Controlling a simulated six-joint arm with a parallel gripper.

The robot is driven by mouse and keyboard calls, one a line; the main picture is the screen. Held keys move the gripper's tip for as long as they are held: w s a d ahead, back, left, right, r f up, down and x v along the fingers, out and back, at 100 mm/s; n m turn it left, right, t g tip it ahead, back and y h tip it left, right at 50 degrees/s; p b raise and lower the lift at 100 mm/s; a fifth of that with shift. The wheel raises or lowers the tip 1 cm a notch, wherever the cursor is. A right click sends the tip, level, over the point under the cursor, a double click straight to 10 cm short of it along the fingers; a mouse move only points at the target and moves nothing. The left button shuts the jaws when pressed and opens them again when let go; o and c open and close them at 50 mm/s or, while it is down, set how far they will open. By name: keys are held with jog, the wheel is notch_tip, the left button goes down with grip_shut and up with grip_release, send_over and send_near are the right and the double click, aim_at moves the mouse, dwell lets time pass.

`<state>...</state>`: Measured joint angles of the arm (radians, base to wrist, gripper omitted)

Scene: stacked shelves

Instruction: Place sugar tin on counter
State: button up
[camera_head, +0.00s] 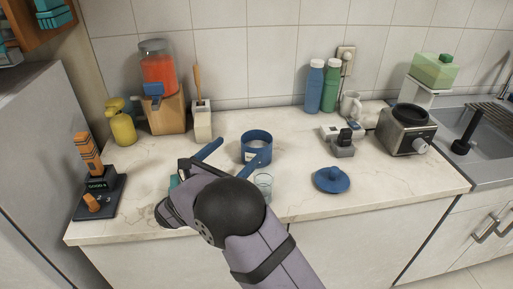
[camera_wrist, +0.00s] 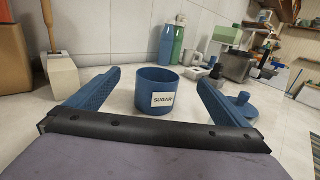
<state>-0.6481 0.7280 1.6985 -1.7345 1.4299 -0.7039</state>
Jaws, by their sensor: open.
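The sugar tin (camera_head: 257,140) is an open blue cylinder with a white label. It stands upright on the counter (camera_head: 330,205), in the middle. In the wrist view the tin (camera_wrist: 160,88) shows its label "SUGAR", centred between the two blue fingers. My gripper (camera_head: 238,155) is open, with one finger to each side of the tin in the picture. I cannot tell whether the fingers touch the tin; a gap shows on both sides in the wrist view. A blue lid with a knob (camera_head: 332,179) lies on the counter to the right; it also shows in the wrist view (camera_wrist: 240,108).
A clear glass (camera_head: 264,184) stands close to my gripper. A utensil holder (camera_head: 201,122) and a juice dispenser (camera_head: 162,90) stand at the back left. Blue (camera_head: 314,86) and green (camera_head: 331,86) bottles stand at the back wall. A grey device (camera_head: 405,130) stands on the right.

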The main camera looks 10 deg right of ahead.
aim_at(255, 143)
jog(key=w+d+r+m+g+p, duration=0.2)
jog(key=d+r+m+g, duration=0.15)
jog(key=d+m, duration=0.3)
jog(key=w+d+r+m+g+p, duration=0.25)
jog(key=d+m+g, duration=0.25)
jog(key=m, duration=0.3)
jog(key=f+m+g+y+p, duration=0.1)
jog(key=f+m+y+p, duration=0.1)
jog(key=y, duration=0.1)
jog(key=f+m+g+y+p, duration=0.1)
jog(key=f+y+p, duration=0.1)
jog(key=y, duration=0.1)
jog(key=f+m+g+y+p, duration=0.1)
jog(key=f+m+y+p, duration=0.1)
jog(key=f+y, duration=0.1)
jog(key=shift+w+m+g, duration=0.35)
jog(key=w+a+y, duration=0.1)
jog(key=w+r+y+p, duration=0.1)
jog(key=y, duration=0.1)
jog(key=w+a+m+t+y, duration=0.1)
jog(key=shift+a+r+p, duration=0.2)
jog(key=shift+a+p, duration=0.1)
jog(key=shift+p, duration=0.05)
jog(key=shift+a+p+x, duration=0.2)
jog(key=shift+p+x, duration=0.75)
jog(key=shift+x, duration=0.5)
jog(key=shift+a+p+x, duration=0.15)
jog(key=shift+p+x, duration=0.75)
jog(key=shift+x, duration=1.3)
